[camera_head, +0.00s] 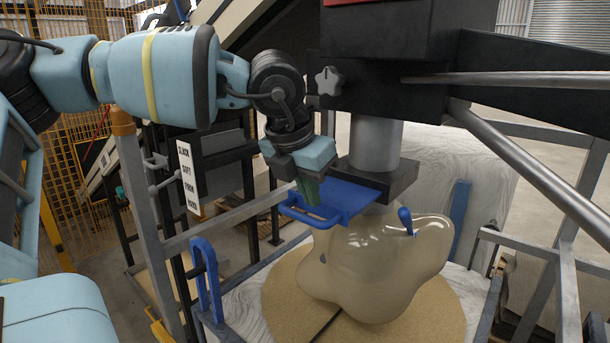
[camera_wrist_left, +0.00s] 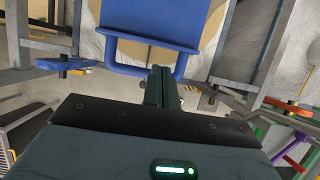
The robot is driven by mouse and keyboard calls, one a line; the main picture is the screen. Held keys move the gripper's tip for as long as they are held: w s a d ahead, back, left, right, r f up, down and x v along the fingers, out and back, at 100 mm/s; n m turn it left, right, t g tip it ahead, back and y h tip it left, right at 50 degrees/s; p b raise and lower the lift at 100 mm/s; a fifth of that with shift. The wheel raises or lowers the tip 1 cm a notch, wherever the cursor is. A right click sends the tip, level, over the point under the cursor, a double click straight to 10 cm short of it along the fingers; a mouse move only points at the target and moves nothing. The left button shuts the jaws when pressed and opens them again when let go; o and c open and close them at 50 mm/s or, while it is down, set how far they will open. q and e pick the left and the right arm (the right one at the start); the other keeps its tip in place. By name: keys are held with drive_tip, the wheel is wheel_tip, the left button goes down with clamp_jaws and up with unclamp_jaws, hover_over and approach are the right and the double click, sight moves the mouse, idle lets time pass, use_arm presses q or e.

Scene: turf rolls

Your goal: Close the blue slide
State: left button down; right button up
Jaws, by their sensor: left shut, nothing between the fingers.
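The blue slide (camera_head: 350,198) is a flat blue plate with a loop handle at its near left end. It sticks out to the left from the dark block under a grey vertical cylinder. In the left wrist view the slide (camera_wrist_left: 155,18) fills the top middle, with its handle bar across the lower side. My left gripper (camera_head: 308,196) is shut and empty, its fingers pointing down at the handle. In the wrist view its fingertips (camera_wrist_left: 162,72) overlap the handle bar's right part; I cannot tell whether they touch it. My right gripper is not in view.
A glossy beige bulging body (camera_head: 375,265) with a blue knob hangs below the slide, over a round tan surface (camera_head: 285,290). A blue bracket (camera_head: 207,275) stands at the left on the frame. A sign (camera_head: 188,177) and grey rails (camera_head: 235,218) are close to my left arm.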

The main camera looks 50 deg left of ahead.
sight(316, 210)
use_arm(q)
drive_tip(key=x, duration=0.4)
drive_tip(key=shift+w+f, duration=0.1)
drive_tip(key=shift+f, duration=0.2)
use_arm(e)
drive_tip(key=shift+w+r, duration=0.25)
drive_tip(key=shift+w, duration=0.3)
